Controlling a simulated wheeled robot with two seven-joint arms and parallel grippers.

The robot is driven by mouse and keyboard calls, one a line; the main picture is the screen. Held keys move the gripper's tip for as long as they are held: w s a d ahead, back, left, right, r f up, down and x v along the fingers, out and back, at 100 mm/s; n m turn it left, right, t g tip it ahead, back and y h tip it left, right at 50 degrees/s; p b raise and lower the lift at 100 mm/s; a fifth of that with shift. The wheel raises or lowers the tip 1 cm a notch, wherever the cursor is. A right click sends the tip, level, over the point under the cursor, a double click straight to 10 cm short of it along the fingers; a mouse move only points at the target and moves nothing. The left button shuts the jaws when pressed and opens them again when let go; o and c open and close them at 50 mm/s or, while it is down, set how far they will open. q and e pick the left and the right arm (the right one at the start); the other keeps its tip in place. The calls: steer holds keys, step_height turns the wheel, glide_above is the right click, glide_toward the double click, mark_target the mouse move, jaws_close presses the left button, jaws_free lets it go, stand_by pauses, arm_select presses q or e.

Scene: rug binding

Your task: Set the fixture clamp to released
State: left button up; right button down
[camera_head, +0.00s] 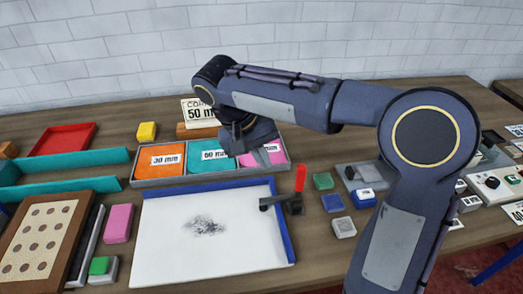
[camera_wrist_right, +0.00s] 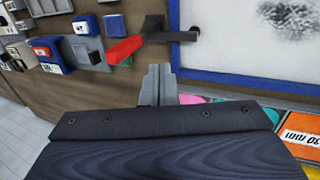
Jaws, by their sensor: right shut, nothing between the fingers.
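The fixture clamp (camera_head: 284,203) is a dark clamp at the right edge of the white fixture board (camera_head: 180,250). Its red handle (camera_head: 300,178) stands up in the head view, and its dark arm reaches left over the blue edge strip. In the right wrist view the red handle (camera_wrist_right: 125,50) and the dark arm (camera_wrist_right: 172,36) lie just beyond my fingertips. My right gripper (camera_head: 236,146) is above the compartment tray, behind and left of the clamp. Its fingers (camera_wrist_right: 158,80) are shut and empty, apart from the handle. My left gripper is not in view.
The tray (camera_head: 205,178) holds orange, teal and pink labelled pieces behind the board. Small green and blue blocks (camera_head: 332,202) and a grey one sit right of the clamp. Teal rails, a pink block (camera_head: 118,222) and a dotted board (camera_head: 40,238) are at left.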

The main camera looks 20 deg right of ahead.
mark_target(296, 182)
steer(key=x, duration=0.5)
steer(key=shift+s+d+f, duration=0.1)
steer(key=shift+d+f, duration=0.15)
steer(key=shift+s+d+r+p, duration=0.1)
steer(key=shift+s+d+p, duration=0.1)
steer(key=shift+d, duration=0.7)
steer(key=shift+s+d+r+p, duration=0.1)
steer(key=shift+s+d+p, duration=0.05)
steer(key=shift+d, duration=0.7)
steer(key=shift+s+d+r+y, duration=0.1)
steer(key=shift+d+y, duration=0.2)
steer(key=shift+d, duration=0.05)
